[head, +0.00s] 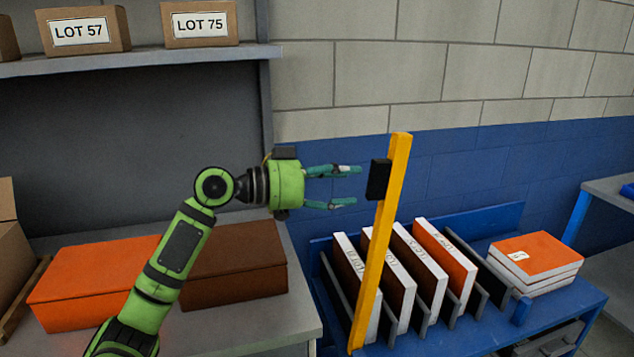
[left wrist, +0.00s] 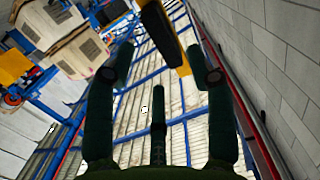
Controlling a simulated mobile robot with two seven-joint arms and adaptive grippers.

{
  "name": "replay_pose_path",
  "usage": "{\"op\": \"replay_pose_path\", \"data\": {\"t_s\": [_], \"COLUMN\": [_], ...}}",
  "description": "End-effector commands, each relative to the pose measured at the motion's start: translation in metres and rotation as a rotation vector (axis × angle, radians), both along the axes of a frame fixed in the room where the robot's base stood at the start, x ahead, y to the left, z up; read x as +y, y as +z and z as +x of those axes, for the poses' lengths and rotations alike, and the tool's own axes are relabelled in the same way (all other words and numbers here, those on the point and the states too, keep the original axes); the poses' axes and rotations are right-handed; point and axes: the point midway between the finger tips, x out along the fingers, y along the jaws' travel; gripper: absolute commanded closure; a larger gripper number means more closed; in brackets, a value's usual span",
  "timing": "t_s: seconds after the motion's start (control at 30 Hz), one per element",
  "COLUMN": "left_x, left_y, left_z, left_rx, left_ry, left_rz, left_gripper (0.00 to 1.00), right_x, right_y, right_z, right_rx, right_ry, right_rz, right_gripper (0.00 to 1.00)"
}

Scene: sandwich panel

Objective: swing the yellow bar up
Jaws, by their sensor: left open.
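The yellow bar (head: 388,205) stands nearly upright in the head view, its top leaning slightly right, in front of the blue rack. A black block (head: 378,179) sits on the left side of its upper part. My left gripper (head: 354,186) is open and empty. It points right at the black block, with a small gap in the picture between fingertips and block. In the left wrist view, the block (left wrist: 158,28) and part of the yellow bar (left wrist: 183,66) show ahead of my open left gripper (left wrist: 160,75). My right gripper is not in view.
A blue rack (head: 567,316) holds several upright white, orange and brown panels behind the bar, with stacked orange-topped panels (head: 537,255) at right. An orange box (head: 85,278) and a brown box (head: 235,262) lie on the grey shelf at left. The wall is behind.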

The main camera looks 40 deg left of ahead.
Motion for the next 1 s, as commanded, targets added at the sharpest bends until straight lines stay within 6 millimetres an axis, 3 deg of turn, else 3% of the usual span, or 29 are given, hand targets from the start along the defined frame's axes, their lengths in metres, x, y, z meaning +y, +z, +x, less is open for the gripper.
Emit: {"op": "replay_pose_path", "data": {"t_s": [0.2,0.4,1.0], "left_x": [0.024,0.034,0.035], "left_y": [0.004,0.006,0.006], "left_z": [-0.031,-0.044,-0.046], "left_rx": [0.001,-0.001,-0.002], "left_ry": [0.001,-0.001,-0.001], "left_rz": [-0.001,-0.001,-0.001], "left_gripper": [0.46,0.46,0.46], "right_x": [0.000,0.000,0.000], "right_y": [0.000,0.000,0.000], "right_z": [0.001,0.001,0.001], "right_rx": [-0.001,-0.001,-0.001], "right_ry": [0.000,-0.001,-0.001], "right_rz": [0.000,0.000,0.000], "right_gripper": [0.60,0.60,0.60]}}
